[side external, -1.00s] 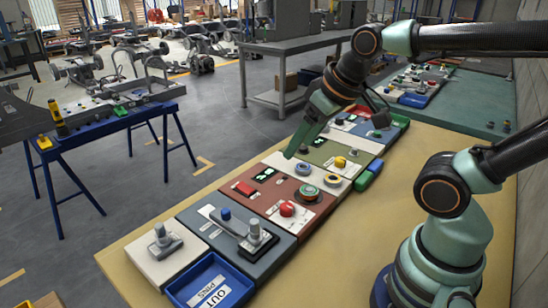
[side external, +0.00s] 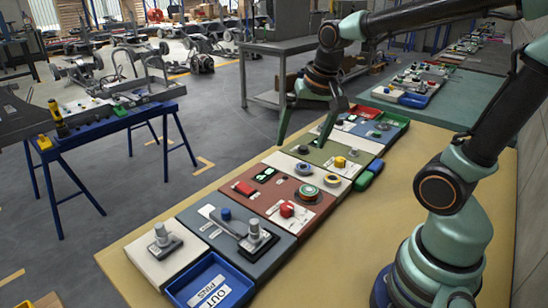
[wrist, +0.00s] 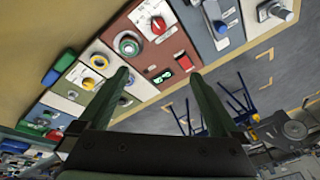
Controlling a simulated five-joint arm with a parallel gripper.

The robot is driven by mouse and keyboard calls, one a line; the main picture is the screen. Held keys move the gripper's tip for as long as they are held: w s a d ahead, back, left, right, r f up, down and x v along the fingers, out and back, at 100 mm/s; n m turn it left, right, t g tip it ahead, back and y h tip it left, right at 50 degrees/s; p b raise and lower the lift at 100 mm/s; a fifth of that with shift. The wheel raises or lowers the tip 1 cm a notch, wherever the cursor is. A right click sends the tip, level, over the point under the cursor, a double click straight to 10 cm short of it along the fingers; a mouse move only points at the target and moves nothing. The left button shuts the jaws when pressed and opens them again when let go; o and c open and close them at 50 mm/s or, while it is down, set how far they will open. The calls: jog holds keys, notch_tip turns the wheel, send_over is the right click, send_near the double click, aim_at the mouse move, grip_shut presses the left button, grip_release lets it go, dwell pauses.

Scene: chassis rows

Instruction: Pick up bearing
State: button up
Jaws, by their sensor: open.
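My gripper (side external: 302,142) is open and empty, its fingers pointing down above the row of coloured panels. It also shows in the wrist view (wrist: 158,73), with the panels beyond its fingertips. Several ring-shaped parts could be the bearing; I cannot tell which. A blue-rimmed grey ring (side external: 305,168) and a yellow-rimmed grey ring (side external: 332,180) sit on the white panel below the gripper. A green-rimmed ring (side external: 307,194) lies on the red-brown panel; it shows in the wrist view (wrist: 129,44). The left finger hides part of the panels in the wrist view.
A red knob (side external: 287,209), a yellow knob (side external: 340,162) and a lever assembly (side external: 248,238) stand on nearby panels. A blue bin (side external: 207,281) sits at the near end.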

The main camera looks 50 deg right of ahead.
jog(key=w+d+f+m+g, duration=0.3)
jog(key=d+f+m, duration=0.45)
jog(key=m, duration=0.35)
send_over(308, 189)
jog(key=shift+m+y, duration=0.3)
jog(key=shift+m, duration=0.1)
notch_tip(308, 189, down, 6)
jog(key=shift+w+d+f, duration=0.1)
jog(key=shift+s+f, duration=0.15)
jog(key=shift+f, duration=1.15)
jog(key=shift+s+f, duration=0.1)
jog(key=shift+f, duration=1.2)
jog(key=c, duration=1.5)
grip_shut()
jog(key=shift+r, duration=0.15)
